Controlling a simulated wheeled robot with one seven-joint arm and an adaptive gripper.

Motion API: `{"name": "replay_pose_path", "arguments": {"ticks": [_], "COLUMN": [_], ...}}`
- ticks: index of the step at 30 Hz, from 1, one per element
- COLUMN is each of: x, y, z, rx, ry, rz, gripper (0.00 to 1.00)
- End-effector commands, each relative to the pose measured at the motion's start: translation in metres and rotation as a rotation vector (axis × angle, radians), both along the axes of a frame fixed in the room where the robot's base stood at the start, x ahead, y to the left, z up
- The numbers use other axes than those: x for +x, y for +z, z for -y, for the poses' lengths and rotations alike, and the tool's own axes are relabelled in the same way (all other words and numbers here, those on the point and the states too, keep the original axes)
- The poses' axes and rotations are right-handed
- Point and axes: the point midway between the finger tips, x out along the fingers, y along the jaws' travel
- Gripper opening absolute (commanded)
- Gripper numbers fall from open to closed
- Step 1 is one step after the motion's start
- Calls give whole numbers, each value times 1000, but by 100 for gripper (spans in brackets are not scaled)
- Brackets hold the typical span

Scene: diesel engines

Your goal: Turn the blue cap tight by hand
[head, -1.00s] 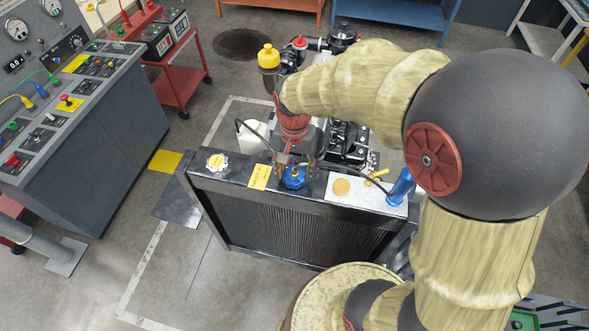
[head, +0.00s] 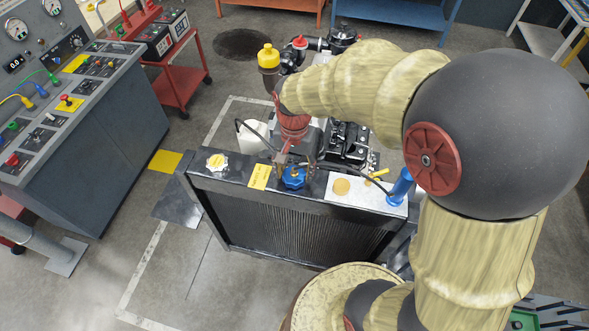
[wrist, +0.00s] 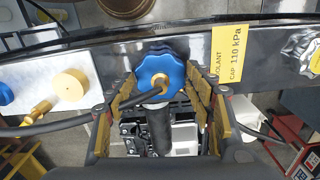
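The blue cap (head: 293,178) has a lobed rim and a brass-coloured centre, and sits on the top of the radiator (head: 236,179). It also shows in the wrist view (wrist: 158,74), upper middle. My gripper (head: 296,166) is at the cap from above. In the wrist view its two fingers (wrist: 163,86) are spread, one on each side of the cap, with narrow gaps visible. No firm contact shows. The cap's underside and neck are hidden.
A yellow label (head: 260,176) and a white-and-yellow cap (head: 216,162) are left of the blue cap. A white plate (head: 353,192) with brass fittings and a blue upright part (head: 400,186) are to the right. The engine (head: 345,142) stands behind.

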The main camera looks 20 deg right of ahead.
Motion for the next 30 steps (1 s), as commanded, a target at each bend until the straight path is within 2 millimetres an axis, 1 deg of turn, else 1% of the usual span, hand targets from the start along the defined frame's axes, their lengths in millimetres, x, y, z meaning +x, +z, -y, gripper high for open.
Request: {"name": "replay_pose_path", "arguments": {"ticks": [1,9,15,18,26,30], "x": [0,0,0,0,0,0], "y": [0,0,1,0,1,5], "z": [0,0,0,0,0,0], "rx": [0,0,0,0,0,-1], "ry": [0,1,1,1,1,1], "rz": [0,0,0,0,0,1], "gripper": [58,73,73,70,70,70]}}
